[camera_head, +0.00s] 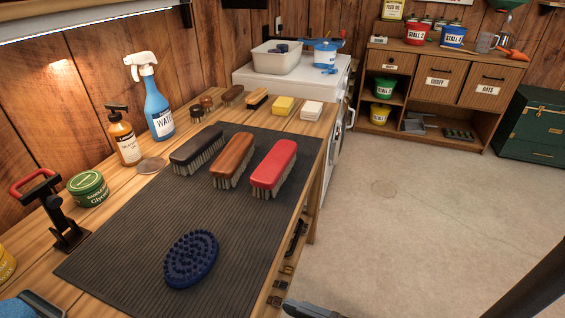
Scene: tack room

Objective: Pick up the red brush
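The red brush (274,168) lies on the dark ribbed mat (130,252) near the mat's far right edge. It has a smooth red back facing up and grey bristles below. A brown wooden brush (234,158) lies close to its left, and a black-backed brush (198,148) lies left of that. Nothing touches the red brush from above. My gripper cannot be made out in this view. A dark diagonal shape at the bottom right and a grey piece at the bottom edge are cut off, and I cannot tell what they are.
A round blue curry comb (191,258) lies on the mat's near part. A blue spray bottle (157,100), amber bottle (123,136) and green tin (88,188) stand along the wall side. Yellow (283,105) and white (311,110) blocks lie beyond the mat. Open floor (410,220) is right of the bench.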

